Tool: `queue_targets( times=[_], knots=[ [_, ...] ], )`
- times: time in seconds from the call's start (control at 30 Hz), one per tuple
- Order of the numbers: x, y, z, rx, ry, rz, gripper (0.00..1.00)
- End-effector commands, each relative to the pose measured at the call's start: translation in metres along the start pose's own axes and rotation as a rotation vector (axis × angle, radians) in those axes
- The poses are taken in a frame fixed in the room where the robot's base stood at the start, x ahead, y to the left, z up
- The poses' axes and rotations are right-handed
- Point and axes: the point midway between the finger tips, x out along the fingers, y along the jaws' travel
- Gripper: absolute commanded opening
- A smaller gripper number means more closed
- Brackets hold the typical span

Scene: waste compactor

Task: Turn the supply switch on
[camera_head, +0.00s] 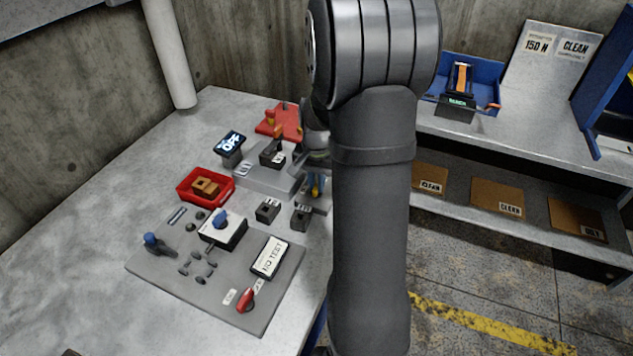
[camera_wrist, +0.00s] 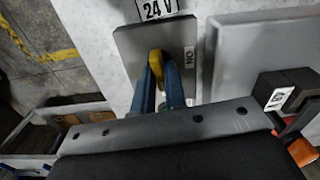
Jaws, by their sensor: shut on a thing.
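The supply switch is a grey plate (camera_wrist: 133,42) marked 24 V, with a yellow lever (camera_wrist: 156,58) standing on it and an ON label (camera_wrist: 190,57) to the right of the lever. The blue fingers of my gripper (camera_wrist: 162,74) are shut on the yellow lever in the wrist view and partly cover it. In the head view, my arm hides part of my gripper and the switch plate; the yellow lever (camera_head: 315,190) shows beside the arm. A small display (camera_head: 230,143) reads OFF.
A grey panel (camera_head: 190,292) with blue and red knobs lies at the front of the bench. A red tray (camera_head: 183,197) holds a brown block. Small black blocks (camera_head: 267,211) stand close to the switch. A grey raised base (camera_wrist: 235,60) stands just right of the switch plate in the wrist view.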

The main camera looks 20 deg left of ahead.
Motion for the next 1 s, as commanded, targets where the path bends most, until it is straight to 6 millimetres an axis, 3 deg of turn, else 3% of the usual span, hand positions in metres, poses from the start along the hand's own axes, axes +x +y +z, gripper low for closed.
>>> queue_targets(
  times=[1.0],
  knots=[
    [-0.0004, -0.0001, -0.0003, -0.928, 0.001, 0.000, 0.00]
  ],
)
